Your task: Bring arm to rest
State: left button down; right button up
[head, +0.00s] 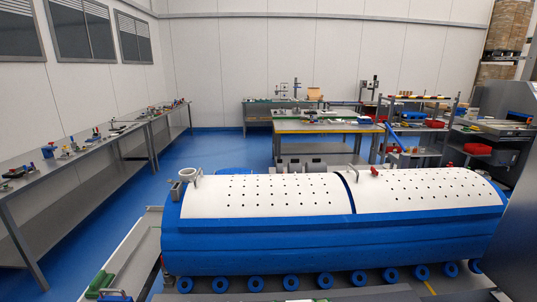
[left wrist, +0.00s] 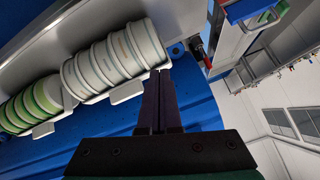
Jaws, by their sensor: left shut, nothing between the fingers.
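My left gripper (left wrist: 160,74) shows in the left wrist view, its two dark fingers pressed together with nothing between them. The fingertips are over a blue surface (left wrist: 205,105), close to the end of a row of white round tubs (left wrist: 112,55). Whether they touch anything, I cannot tell. A row of green and white tubs (left wrist: 30,106) lies further left. I cannot make out either gripper in the head view, and my right gripper is in neither view.
A long blue machine (head: 330,240) with white perforated covers (head: 260,195) fills the front. A grey bench (head: 75,160) with small items runs along the left wall. A yellow-edged table (head: 330,127) and a shelf rack (head: 420,125) stand behind. Blue floor (head: 205,150) between is clear.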

pick_arm(q)
jog(key=s+d+f+n+g+h, duration=0.1)
jog(key=s+d+g, duration=0.15)
jog(key=s, duration=0.45)
jog(key=s+d+f+g, duration=0.1)
jog(key=s+d+g, duration=0.15)
jog(key=s, duration=0.55)
jog(key=s+a+f+g+b, duration=0.1)
jog(key=s+f+b, duration=0.15)
jog(key=f, duration=1.35)
jog(key=s+f+g+b, duration=0.1)
jog(key=f+b, duration=0.3)
jog(key=f, duration=1.2)
jog(key=s+a+f+g+b, duration=0.1)
jog(key=s+a+f+b, duration=0.2)
jog(key=s+f, duration=1.2)
jog(key=shift+f+b, duration=0.3)
jog(key=shift+f, duration=0.2)
jog(key=shift+s, duration=0.1)
